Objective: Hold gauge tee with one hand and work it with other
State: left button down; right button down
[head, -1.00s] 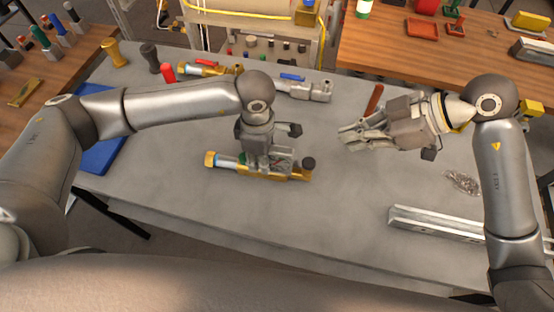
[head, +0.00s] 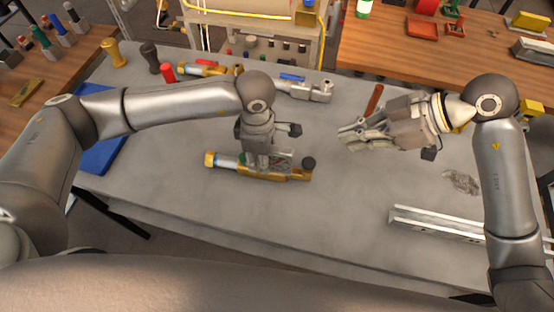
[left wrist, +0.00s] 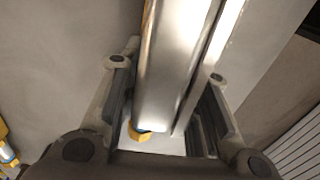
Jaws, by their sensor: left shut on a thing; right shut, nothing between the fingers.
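The gauge tee (head: 225,162) is a brass and silver fitting lying lengthwise on the grey bench, with a brass left end and a dark knob at its right end. My left gripper (head: 263,165) comes down from above and is shut on its middle, hiding part of it. In the left wrist view, a shiny metal length (left wrist: 175,70) runs between the two fingers, with a small yellow piece at its lower end. My right gripper (head: 345,138) is shut and empty, above the bench to the right of the tee and apart from it.
Fittings with red (head: 207,64) and blue (head: 292,77) handles lie at the back of the grey bench (head: 330,210). A blue mat (head: 103,150) is at left, a metal rail (head: 435,222) at right. The bench in front of the tee is clear.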

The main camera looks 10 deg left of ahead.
dwell(0.8)
pick_arm(q)
jog(key=c, duration=1)
grip_release()
notch_tip(320, 180, up, 12)
jog(key=shift+r, duration=0.1)
